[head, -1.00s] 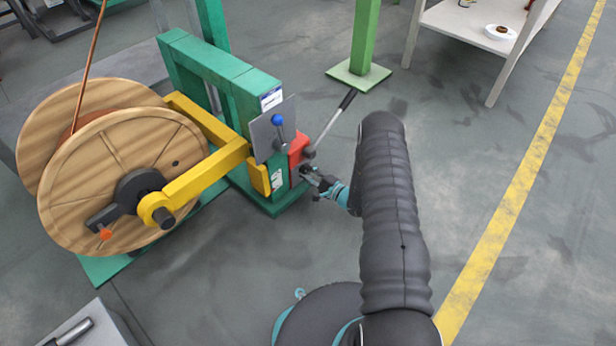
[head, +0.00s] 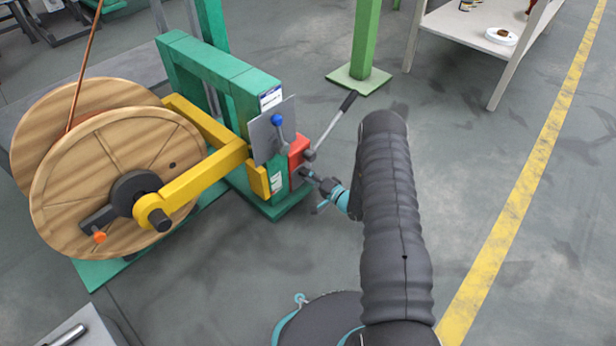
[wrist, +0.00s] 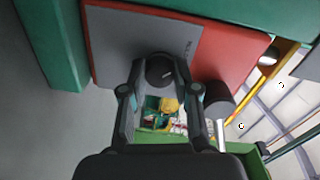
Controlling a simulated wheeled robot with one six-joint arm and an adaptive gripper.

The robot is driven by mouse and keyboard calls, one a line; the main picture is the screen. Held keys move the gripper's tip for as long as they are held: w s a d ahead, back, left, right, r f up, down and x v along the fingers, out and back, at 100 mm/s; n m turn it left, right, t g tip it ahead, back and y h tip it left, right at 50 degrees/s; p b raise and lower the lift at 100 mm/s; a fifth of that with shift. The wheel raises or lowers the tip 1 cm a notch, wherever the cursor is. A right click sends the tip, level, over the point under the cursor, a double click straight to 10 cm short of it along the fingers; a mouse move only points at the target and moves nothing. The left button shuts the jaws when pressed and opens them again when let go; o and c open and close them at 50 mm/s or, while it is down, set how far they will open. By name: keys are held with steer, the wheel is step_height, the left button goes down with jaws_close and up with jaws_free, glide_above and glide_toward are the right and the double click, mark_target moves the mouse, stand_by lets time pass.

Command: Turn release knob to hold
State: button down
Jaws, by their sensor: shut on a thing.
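The release knob (wrist: 160,68) is a dark round knob on a grey plate (wrist: 115,45) with small unreadable lettering beside it, in the wrist view. In the head view the plate sits low on the green stand's right side, under a red block (head: 299,150). My gripper (wrist: 158,74) is shut on the knob, with one finger on each side of it. In the head view my gripper (head: 313,178) reaches the stand from the right. The knob's pointer direction is hidden or too small to tell.
Just above my gripper a long metal lever (head: 326,130) with a black grip slants up right. A blue-balled handle (head: 278,121) sits on a grey panel. A wooden reel (head: 110,200) with a yellow arm (head: 205,174) stands left.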

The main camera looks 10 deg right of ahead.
stand_by(0.3)
steer(key=c, duration=0.9)
jaws_free()
steer(key=shift+a, duration=0.1)
steer(key=shift+o, duration=0.2)
steer(key=v, duration=1.2)
